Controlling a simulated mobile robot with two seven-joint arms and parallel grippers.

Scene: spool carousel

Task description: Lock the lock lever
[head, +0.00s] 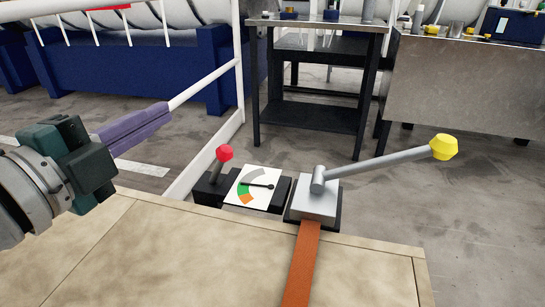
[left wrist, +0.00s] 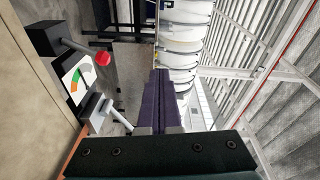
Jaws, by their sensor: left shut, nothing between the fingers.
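A long grey lever with a yellow knob (head: 444,147) leans far to the right from a grey block (head: 317,200). A short lever with a red knob (head: 224,153) stands tilted on a dark box beside a gauge (head: 253,187). The frames do not show which is called the lock lever. My left gripper (head: 168,110) has purple fingers pressed together, empty, in the air left of both levers and touching neither. In the left wrist view the red knob (left wrist: 103,58) and the grey lever (left wrist: 118,118) are left of the fingers; the yellow knob is hidden. My right gripper is not in view.
The wooden bench top (head: 200,250) carries a brown strip (head: 304,262) running to the grey block. A white rail frame (head: 238,95) rises behind on the left. A dark shelf table (head: 315,115) and a metal cabinet (head: 465,85) stand behind.

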